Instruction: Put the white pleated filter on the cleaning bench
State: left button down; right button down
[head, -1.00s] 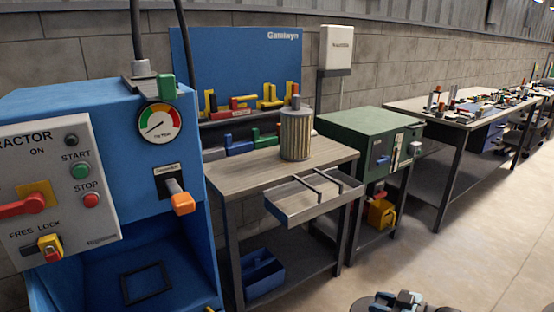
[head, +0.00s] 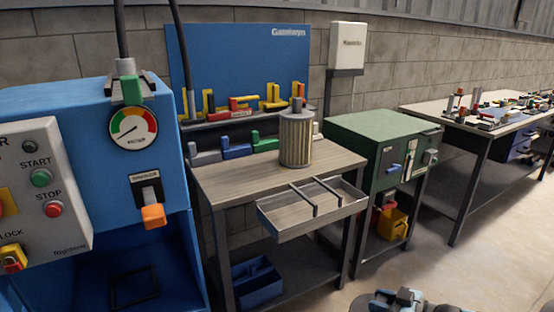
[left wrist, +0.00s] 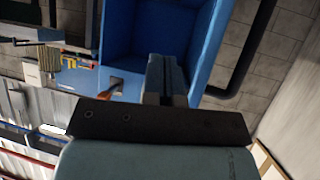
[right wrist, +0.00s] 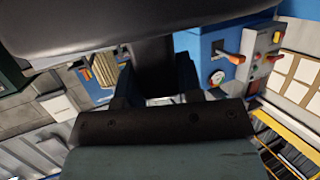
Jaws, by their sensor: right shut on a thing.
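A pleated filter (head: 296,140), pale beige with darker pleats and a grey knob on top, stands upright on the wood-topped bench (head: 225,185). It seems to show again in the right wrist view (right wrist: 103,68). My right gripper (head: 397,298) is at the bottom edge of the head view, well apart from the filter. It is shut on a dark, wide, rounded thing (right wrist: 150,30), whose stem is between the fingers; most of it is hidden. My left gripper (left wrist: 166,78) is outside the head view; its fingers look closed together, with nothing seen between them.
A shallow tray (head: 330,212) with two dark bars juts from the bench front. A blue cabinet (head: 60,110) with gauge and switches stands left, a green cabinet (head: 365,140) right. Coloured blocks (head: 237,147) line the bench's back. The floor (head: 440,270) at right is clear.

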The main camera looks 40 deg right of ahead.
aim_at(240, 175)
jog(key=i+l+u, duration=0.15)
jog(key=l, duration=0.55)
jog(key=l+u, duration=0.1)
jog(key=l, duration=0.6)
